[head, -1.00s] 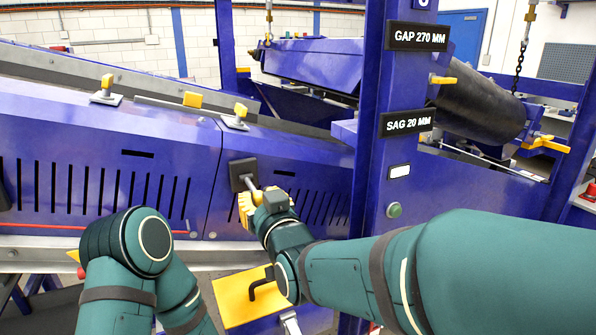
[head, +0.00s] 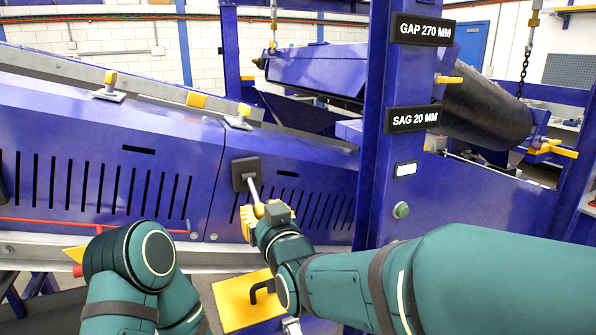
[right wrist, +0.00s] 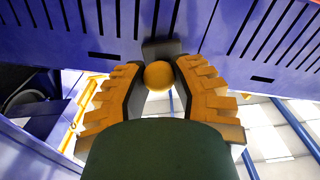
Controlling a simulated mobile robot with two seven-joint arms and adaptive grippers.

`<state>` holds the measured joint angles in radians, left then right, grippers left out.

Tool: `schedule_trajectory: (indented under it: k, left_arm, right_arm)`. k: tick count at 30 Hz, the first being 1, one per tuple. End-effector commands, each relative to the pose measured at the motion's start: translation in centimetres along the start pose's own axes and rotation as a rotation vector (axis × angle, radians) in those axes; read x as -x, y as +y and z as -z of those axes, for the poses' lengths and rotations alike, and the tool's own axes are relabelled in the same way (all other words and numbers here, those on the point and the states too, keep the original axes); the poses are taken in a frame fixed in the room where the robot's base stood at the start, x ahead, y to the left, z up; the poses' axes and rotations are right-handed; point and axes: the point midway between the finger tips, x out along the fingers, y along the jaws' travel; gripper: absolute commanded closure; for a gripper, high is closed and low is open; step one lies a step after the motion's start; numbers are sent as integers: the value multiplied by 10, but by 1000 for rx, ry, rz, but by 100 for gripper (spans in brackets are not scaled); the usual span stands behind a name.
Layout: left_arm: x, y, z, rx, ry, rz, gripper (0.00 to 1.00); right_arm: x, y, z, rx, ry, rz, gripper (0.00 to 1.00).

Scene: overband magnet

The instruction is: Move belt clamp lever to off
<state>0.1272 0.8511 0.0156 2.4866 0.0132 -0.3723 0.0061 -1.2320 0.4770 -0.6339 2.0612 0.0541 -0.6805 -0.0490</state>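The belt clamp lever has a dark square base (head: 245,173) on the blue conveyor side panel. Its metal shaft (head: 254,189) slants down and slightly right from the base. In the head view my right gripper (head: 254,214) covers the lever's end. In the right wrist view the lever's round orange knob (right wrist: 158,75) sits between the two yellow-padded fingertips, which are closed in around it. Any finger contact is hard to make out. My left arm is bent at the lower left, and its gripper is out of view.
A yellow plate with a dark handle (head: 243,302) lies below the lever. A blue post (head: 375,170) with a green button (head: 401,210) stands right of it, beside my right forearm. A red cord (head: 60,222) runs along the panel at left.

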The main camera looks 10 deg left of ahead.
Motion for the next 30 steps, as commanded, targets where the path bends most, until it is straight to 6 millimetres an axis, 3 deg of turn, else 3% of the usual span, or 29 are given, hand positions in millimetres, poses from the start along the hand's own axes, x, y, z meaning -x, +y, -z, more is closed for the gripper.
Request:
schedule_trajectory:
  k: [1,2,3,14,30]
  left_arm:
    - [0,0,0,0,0,0,53]
    - [0,0,0,0,0,0,53]
    - [1,0,0,0,0,0,53]
    - [0,0,0,0,0,0,53]
    - [-1,0,0,0,0,0,53]
  right_arm:
    - [0,0,0,0,-1,0,56]
    - [0,0,0,0,-1,0,46]
    - [0,0,1,0,0,0,43]
    - [5,0,2,-1,2,0,43]
    - [54,0,2,-2,2,0,43]
